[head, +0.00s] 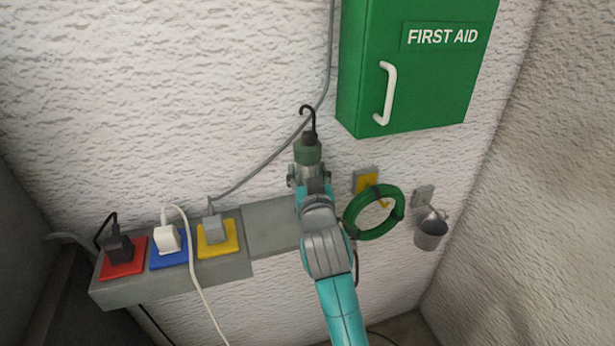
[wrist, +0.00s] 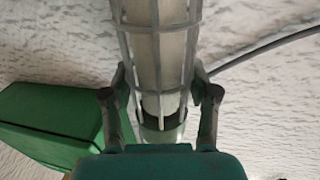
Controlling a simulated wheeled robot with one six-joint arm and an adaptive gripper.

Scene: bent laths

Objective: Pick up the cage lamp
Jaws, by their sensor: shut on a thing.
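The cage lamp (head: 308,152) is upright in front of the white wall in the head view, with a green end and a black hook on top. In the wrist view its grey wire cage (wrist: 158,45) runs around a pale tube, with a green collar at the near end. My gripper (head: 308,179) is shut on the cage, one finger on each side; it also shows in the wrist view (wrist: 162,88). The lower part of the lamp is hidden behind my gripper in the head view. I cannot tell whether the hook touches anything.
A green first aid box (head: 425,70) is on the wall at upper right. A green coil (head: 374,232) hangs on a yellow hook plate (head: 366,181), and a metal bucket (head: 431,233) hangs farther right. A grey socket ledge (head: 270,225) with several plugs is at left. A grey cable (head: 268,163) crosses the wall.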

